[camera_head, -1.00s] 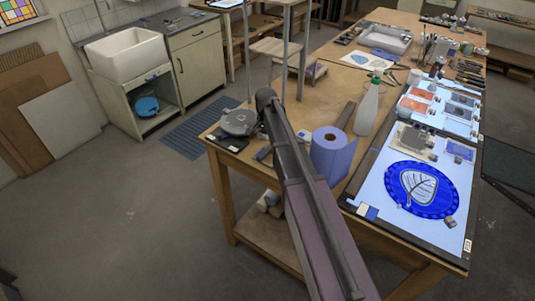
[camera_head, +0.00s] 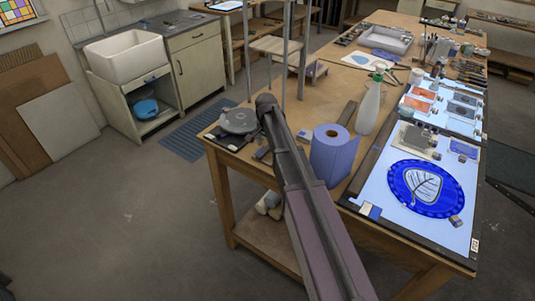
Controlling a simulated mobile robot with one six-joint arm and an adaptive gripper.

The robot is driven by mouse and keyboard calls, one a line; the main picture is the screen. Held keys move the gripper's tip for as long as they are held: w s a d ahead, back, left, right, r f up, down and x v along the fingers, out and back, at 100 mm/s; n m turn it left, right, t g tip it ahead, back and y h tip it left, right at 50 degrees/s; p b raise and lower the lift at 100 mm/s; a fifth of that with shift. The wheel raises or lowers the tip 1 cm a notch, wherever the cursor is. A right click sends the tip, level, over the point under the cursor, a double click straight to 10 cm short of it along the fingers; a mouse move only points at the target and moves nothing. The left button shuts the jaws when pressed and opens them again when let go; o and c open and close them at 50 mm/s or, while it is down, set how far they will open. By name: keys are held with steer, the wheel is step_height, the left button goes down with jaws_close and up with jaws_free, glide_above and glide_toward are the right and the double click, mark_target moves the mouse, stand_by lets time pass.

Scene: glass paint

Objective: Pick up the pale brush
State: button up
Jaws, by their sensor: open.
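I cannot make out the pale brush for certain. Thin upright tools or brushes stand in a holder (camera_head: 430,48) at the far right of the workbench, too small to tell apart by colour. More slim tools (camera_head: 468,70) lie at the bench's right edge. My arm crosses the middle of the view from the bottom and ends above the near left corner of the bench. My gripper cannot be made out in this view, so its hold on anything does not show.
The wooden workbench (camera_head: 340,112) carries a blue paper roll (camera_head: 331,160), a spray bottle (camera_head: 370,105), a round grey disc (camera_head: 238,121) and a lit panel (camera_head: 385,222) with a blue oval glass piece (camera_head: 426,189). A sink (camera_head: 127,58) stands left.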

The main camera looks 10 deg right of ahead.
steer(key=shift+f+b, duration=0.55)
steer(key=shift+f, duration=0.3)
steer(key=shift+c, duration=0.2)
jaws_close()
